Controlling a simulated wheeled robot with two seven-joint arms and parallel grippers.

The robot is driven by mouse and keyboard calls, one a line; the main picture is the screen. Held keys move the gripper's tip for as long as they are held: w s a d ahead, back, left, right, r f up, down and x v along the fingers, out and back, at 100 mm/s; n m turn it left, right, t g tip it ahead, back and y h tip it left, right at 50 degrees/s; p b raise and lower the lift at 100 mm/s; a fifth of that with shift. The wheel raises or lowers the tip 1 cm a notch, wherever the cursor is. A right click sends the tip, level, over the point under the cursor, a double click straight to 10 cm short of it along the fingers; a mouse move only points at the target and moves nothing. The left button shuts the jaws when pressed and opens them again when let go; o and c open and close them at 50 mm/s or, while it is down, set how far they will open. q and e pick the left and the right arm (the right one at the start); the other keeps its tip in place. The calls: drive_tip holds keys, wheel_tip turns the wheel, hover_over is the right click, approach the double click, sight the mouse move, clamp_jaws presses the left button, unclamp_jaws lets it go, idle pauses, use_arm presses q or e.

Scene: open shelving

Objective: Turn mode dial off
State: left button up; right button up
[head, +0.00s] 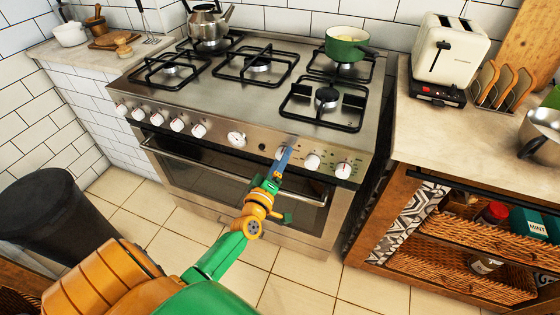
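The stove's front panel holds a row of white knobs. Three are on the right: one partly covered by my fingers (280,153), a middle one (312,161), and a right one (343,170) with a red mark. No readable label tells which is the mode dial. My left gripper (287,156) reaches up from the lower left, with its fingertips in front of the panel beside the partly covered knob. Its fingers overlap in this view, so neither their opening nor contact with the knob can be told. My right gripper is out of view.
A round gauge (236,139) and several more knobs (177,124) are on the panel's left part. The oven door handle (230,176) runs below. A green pot (346,46) and a kettle (207,24) stand on the stove. A wooden counter unit (400,175) flanks it on the right.

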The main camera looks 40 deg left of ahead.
use_arm(q)
drive_tip(key=v, duration=0.7)
